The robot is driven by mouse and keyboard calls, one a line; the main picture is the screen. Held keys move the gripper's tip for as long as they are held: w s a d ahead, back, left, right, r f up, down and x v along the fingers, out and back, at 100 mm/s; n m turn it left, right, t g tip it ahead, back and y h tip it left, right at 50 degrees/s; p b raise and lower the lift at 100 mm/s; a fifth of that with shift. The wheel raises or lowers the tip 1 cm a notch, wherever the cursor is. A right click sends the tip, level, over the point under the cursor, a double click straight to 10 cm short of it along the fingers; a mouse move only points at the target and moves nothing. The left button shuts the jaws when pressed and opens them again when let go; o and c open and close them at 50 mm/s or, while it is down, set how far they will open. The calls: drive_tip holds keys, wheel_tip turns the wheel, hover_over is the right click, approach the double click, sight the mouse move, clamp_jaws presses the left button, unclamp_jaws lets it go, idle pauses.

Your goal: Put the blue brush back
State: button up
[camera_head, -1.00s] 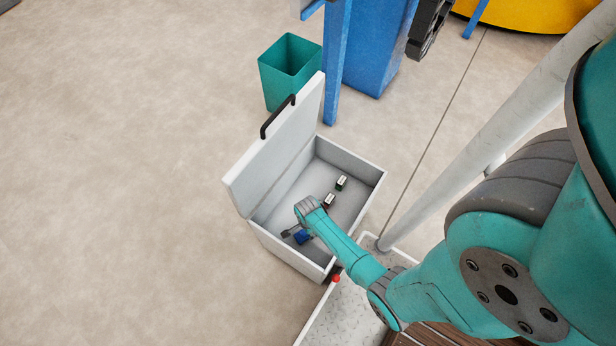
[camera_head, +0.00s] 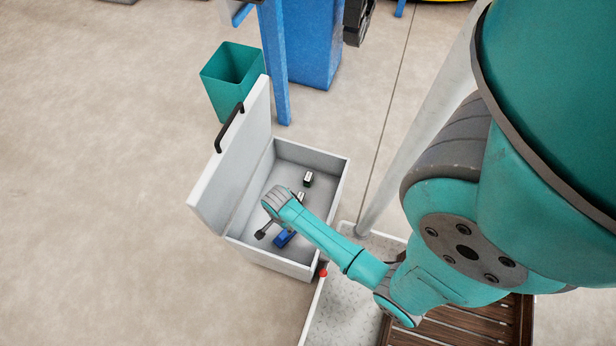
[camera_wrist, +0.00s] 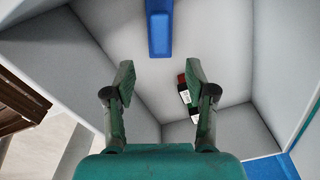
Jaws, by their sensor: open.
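The blue brush (camera_head: 284,238) lies on the floor of the open white box (camera_head: 318,153), near its front end. In the wrist view the blue brush (camera_wrist: 160,28) shows at the top, beyond the fingertips and roughly centred between them; its upper end is cut off by the frame. My gripper (camera_wrist: 160,76) is open and empty, with both fingers apart and nothing between them. In the head view one dark finger of my gripper (camera_head: 261,234) shows over the box, left of the brush; the rest is hidden behind my wrist.
Two small labelled items, one green (camera_head: 308,179) and one dark red (camera_head: 300,196), lie in the box. The raised lid (camera_head: 238,150) stands along its left side. A teal bin (camera_head: 232,80) and blue posts (camera_head: 274,65) stand behind. Floor to the left is clear.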

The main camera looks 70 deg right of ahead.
drive_tip(key=s+a+r+n+t+h, duration=0.1)
drive_tip(key=s+a+r+n+t, duration=0.65)
drive_tip(key=s+r+n, duration=0.35)
drive_tip(key=s+a+r+n+t, duration=0.1)
drive_tip(key=r+n+t, duration=0.1)
drive_tip(key=r, duration=0.7)
drive_tip(key=s+a+r+n+t, duration=0.1)
drive_tip(key=r+n, duration=0.4)
drive_tip(key=r, duration=0.5)
drive_tip(key=s+a+r+n+t+y, duration=0.1)
drive_tip(key=s+a+r+n+t, duration=0.1)
drive_tip(key=r, duration=0.8)
drive_tip(key=shift+s+n+t, duration=0.65)
drive_tip(key=shift+n+t, duration=0.5)
drive_tip(key=shift+n, duration=0.05)
drive_tip(key=shift+a, duration=0.1)
